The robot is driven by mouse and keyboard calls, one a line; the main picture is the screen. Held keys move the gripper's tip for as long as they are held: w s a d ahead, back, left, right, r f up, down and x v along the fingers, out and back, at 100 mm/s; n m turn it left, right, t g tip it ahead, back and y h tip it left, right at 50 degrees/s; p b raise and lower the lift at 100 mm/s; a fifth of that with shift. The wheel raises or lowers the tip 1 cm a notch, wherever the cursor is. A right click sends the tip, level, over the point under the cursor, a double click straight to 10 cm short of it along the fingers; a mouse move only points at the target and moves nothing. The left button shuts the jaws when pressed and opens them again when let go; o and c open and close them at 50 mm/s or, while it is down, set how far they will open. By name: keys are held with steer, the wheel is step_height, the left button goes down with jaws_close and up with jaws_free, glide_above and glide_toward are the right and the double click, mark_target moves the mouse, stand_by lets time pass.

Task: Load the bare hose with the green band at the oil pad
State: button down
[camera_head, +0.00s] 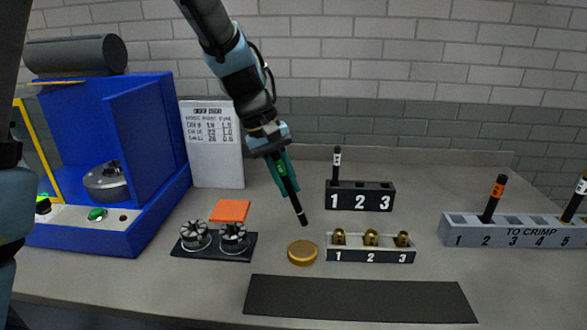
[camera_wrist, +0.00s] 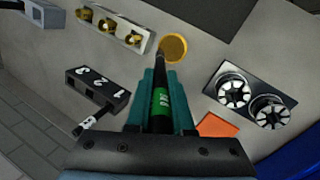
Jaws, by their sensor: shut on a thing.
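My gripper (camera_head: 281,165) is shut on a black hose with a green band (camera_head: 283,170). In the wrist view my gripper (camera_wrist: 160,110) has its teal fingers on both sides of the hose, and the green band (camera_wrist: 161,103) shows between them. The hose is tilted, its bare lower end (camera_head: 302,217) pointing down and to the right. A round gold pad (camera_head: 302,252), which looks like the oil pad, lies on the bench below that end. In the wrist view the hose end overlaps the left edge of the pad (camera_wrist: 174,47). I cannot tell whether they touch; the head view shows a gap.
A brass-fitting rack (camera_head: 370,255) stands right of the pad, with a black rack (camera_head: 360,196) holding one hose behind it. A grey TO CRIMP rack (camera_head: 510,232) is far right. Black die holder (camera_head: 214,246), orange square (camera_head: 230,210) and blue machine (camera_head: 140,150) are left. A dark mat (camera_head: 360,299) lies in front.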

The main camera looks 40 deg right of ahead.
steer(key=shift+a+f, duration=0.2)
steer(key=shift+f, duration=0.05)
steer(key=shift+f+b, duration=2.45)
steer(key=shift+f, duration=0.35)
steer(key=shift+f+b, duration=0.35)
steer(key=shift+f, duration=0.2)
steer(key=shift+r+p, duration=2.9)
steer(key=shift+r, duration=0.65)
